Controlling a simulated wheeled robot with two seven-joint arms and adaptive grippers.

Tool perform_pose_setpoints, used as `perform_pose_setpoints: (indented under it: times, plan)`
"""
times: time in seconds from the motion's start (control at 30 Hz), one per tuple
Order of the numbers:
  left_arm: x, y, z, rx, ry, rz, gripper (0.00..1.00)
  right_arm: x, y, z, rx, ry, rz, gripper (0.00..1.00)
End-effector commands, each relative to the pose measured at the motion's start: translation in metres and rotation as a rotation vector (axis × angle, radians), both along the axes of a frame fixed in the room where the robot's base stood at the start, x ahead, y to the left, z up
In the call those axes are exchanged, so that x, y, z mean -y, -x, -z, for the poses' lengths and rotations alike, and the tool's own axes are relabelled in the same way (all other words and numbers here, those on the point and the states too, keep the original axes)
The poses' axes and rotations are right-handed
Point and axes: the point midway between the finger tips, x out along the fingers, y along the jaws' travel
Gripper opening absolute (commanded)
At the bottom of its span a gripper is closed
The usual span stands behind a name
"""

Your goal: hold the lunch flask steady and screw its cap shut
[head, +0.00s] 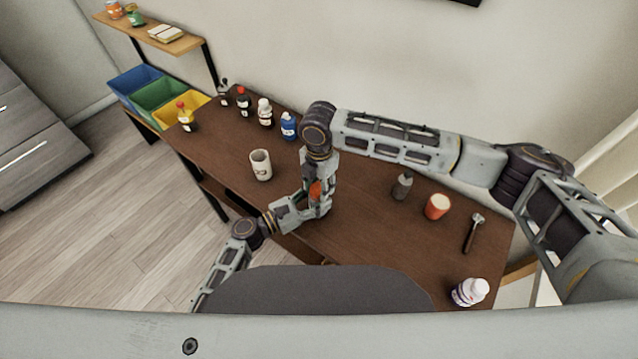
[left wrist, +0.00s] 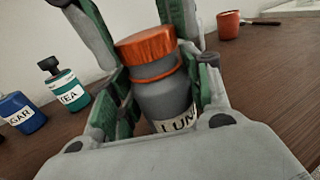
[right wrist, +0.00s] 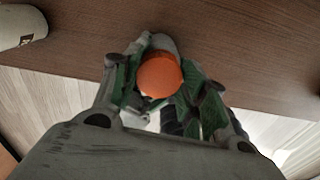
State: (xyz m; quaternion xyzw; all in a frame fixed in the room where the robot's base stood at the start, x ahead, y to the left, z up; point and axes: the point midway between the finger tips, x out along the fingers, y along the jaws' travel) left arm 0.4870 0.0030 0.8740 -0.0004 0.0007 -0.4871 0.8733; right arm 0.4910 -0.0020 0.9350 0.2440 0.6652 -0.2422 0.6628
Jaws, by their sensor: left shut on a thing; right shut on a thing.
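The lunch flask (left wrist: 165,100) is grey with a partly hidden "LUN" label and stands upright. Its orange cap (left wrist: 147,46) sits on top, with a thin orange ring below it. The cap also shows in the head view (head: 315,189) and from above in the right wrist view (right wrist: 160,75). My left gripper (left wrist: 160,103) is shut on the flask body, green pads on both sides. My right gripper (right wrist: 160,84) is shut on the cap from above; its fingers flank the cap in the left wrist view. How tightly the cap sits cannot be told.
A cream mug (head: 260,166) stands left of my grippers. Several bottles, including a blue one (head: 288,127), line the back left.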

Motion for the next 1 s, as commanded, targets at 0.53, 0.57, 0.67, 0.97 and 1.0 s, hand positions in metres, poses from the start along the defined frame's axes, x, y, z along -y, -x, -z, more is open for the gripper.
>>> perform_pose_setpoints:
  times: [0.53,0.57,0.67,0.97,1.0]
  plan:
    - [-0.0001,0.0004,0.0012,-0.002,-0.001,0.000,0.00,0.0000,0.0000,0.0065,0.000,0.000,0.000,0.34]
    - [-0.0001,0.0004,0.0012,-0.002,-0.001,0.000,0.00,-0.0001,0.0001,0.0064,0.000,0.000,0.001,0.34]
    - [-0.0002,0.0005,0.0012,-0.002,-0.001,0.000,0.00,-0.0002,0.0002,0.0064,0.000,0.000,0.015,0.34]
    - [-0.0002,0.0005,0.0013,-0.002,-0.001,0.000,0.00,-0.0003,0.0011,0.0064,-0.001,-0.002,0.218,0.34]
    - [-0.0002,0.0005,0.0013,-0.002,-0.001,0.000,0.00,-0.0001,0.0012,0.0065,0.000,-0.002,0.254,0.34]
